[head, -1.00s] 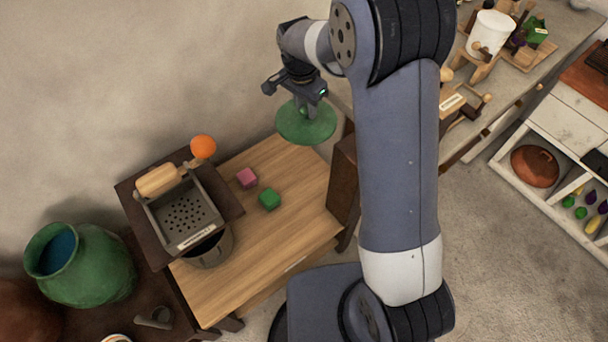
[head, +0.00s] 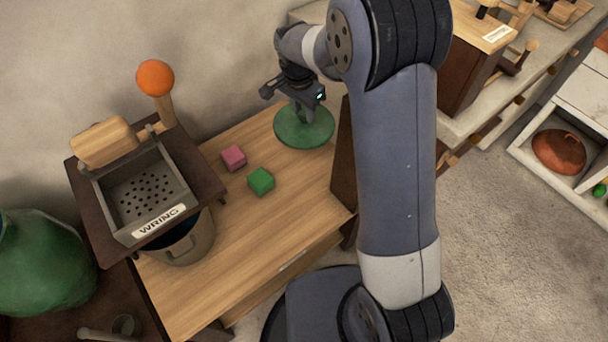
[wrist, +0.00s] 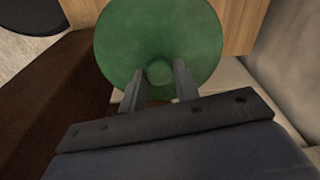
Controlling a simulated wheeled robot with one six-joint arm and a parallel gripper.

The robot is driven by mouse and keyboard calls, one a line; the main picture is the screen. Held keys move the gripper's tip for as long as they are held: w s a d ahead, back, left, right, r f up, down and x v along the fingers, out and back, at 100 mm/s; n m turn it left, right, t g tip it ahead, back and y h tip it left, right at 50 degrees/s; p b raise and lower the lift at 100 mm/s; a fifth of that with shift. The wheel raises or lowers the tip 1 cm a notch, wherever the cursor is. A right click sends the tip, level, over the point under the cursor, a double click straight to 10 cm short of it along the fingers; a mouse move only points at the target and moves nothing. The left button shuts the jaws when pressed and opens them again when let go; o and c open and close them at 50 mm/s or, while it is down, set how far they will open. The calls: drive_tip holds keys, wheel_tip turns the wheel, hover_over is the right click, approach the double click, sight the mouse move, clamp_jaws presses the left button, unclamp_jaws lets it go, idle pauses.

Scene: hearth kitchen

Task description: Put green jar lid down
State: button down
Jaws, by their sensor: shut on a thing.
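The green jar lid (head: 304,127) is a round green disc with a small knob in its middle. My gripper (head: 298,108) is above it, its fingers shut on the knob. The lid is at the back right corner of the wooden table (head: 255,225), roughly level; I cannot tell whether it touches the tabletop. In the wrist view the lid (wrist: 160,35) lies in front of the fingers (wrist: 160,82), with the knob between them. A large green jar (head: 40,265), partly cut off, stands at the lower left.
A pink cube (head: 233,157) and a green cube (head: 261,181) lie on the table left of the lid. A wringer box (head: 150,195) labelled WRING sits over a bucket (head: 188,245) at the left. A dark brown cabinet side (head: 344,165) is close right of the lid. The table's front is clear.

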sight(300, 125)
wheel_tip(300, 125, down, 7)
drive_tip(key=b, duration=0.5)
wheel_tip(300, 125, down, 10)
drive_tip(key=b, duration=0.2)
drive_tip(key=shift+b, duration=0.35)
drive_tip(key=c, duration=1.1)
unclamp_jaws()
drive_tip(key=shift+f, duration=0.1)
drive_tip(key=shift+o, duration=0.2)
drive_tip(key=r+p, duration=0.1)
drive_tip(key=r, duration=0.3)
drive_tip(key=r+p, duration=0.1)
drive_tip(key=r, duration=0.3)
drive_tip(key=s+a+r, duration=0.1)
drive_tip(key=r, duration=0.3)
drive_tip(key=shift+r+p, duration=0.15)
drive_tip(key=shift+p, duration=0.25)
